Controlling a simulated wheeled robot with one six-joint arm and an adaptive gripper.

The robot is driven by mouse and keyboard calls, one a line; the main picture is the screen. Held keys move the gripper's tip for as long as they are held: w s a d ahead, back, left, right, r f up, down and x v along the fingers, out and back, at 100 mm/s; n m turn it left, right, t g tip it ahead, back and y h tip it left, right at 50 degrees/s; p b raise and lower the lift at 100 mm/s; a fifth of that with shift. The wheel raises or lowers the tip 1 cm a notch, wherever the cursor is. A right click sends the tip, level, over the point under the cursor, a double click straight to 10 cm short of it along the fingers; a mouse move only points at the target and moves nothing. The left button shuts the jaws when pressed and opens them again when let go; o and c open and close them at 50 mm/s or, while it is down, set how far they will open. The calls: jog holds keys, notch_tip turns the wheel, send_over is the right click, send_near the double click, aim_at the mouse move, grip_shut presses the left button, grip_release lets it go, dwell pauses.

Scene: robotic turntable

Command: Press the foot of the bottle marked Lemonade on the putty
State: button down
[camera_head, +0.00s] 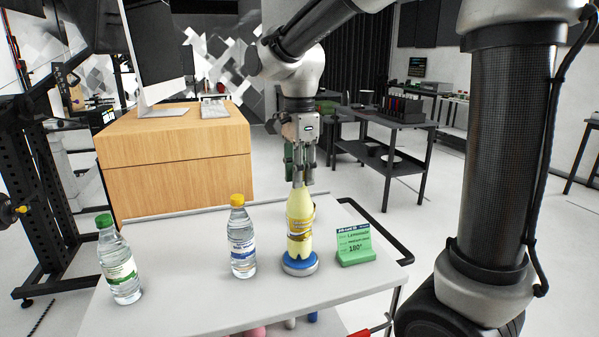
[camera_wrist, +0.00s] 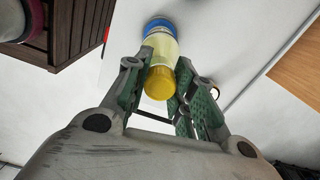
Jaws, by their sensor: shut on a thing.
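A yellow bottle (camera_head: 300,228) with a pale band stands upright over a blue round pad of putty (camera_head: 299,264) on a low grey disc. Its label is too small to read, but the green card beside it reads Lemonade. The foot meets the blue in the picture; I cannot tell how firmly it presses. My gripper (camera_head: 301,178) comes straight down from above and is shut on the bottle's top. In the wrist view, the yellow cap (camera_wrist: 160,84) shows between the green-padded fingers (camera_wrist: 156,88), with the blue putty (camera_wrist: 160,24) beyond the foot.
A clear bottle with a yellow cap (camera_head: 241,240) stands left of the disc. Another with a green cap (camera_head: 118,262) stands at the table's left. The green card (camera_head: 353,246), showing 180°, stands close on the right. The white table (camera_head: 190,290) is free between the bottles.

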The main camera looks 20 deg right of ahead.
jog(key=shift+f, duration=0.55)
dwell(1.0)
jog(key=shift+r, duration=0.15)
jog(key=shift+r, duration=2.9)
